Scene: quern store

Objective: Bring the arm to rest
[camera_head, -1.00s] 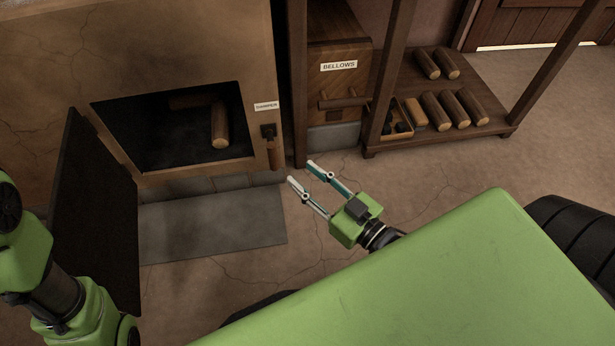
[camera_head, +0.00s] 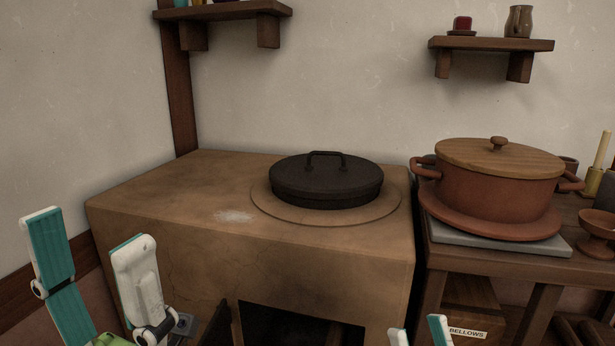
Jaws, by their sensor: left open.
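My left gripper (camera_head: 88,228) is at the lower left of the head view. Its two white and teal fingers point up and stand wide apart, with nothing between them. It is in front of the left part of the clay stove (camera_head: 160,220). My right gripper (camera_head: 419,330) shows only as two fingertips at the bottom edge, apart and with nothing visible between them. It is in front of the gap between the stove and the side table. The rest of both arms is cut off or hidden.
A black lid (camera_head: 326,184) with a handle covers the stove top. A dark firebox opening (camera_head: 300,328) shows below. A lidded clay pot (camera_head: 495,190) stands on the table (camera_head: 470,258) at right. A box marked BELLOWS (camera_head: 468,333) is underneath. Wall shelves (camera_head: 490,44) hang above.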

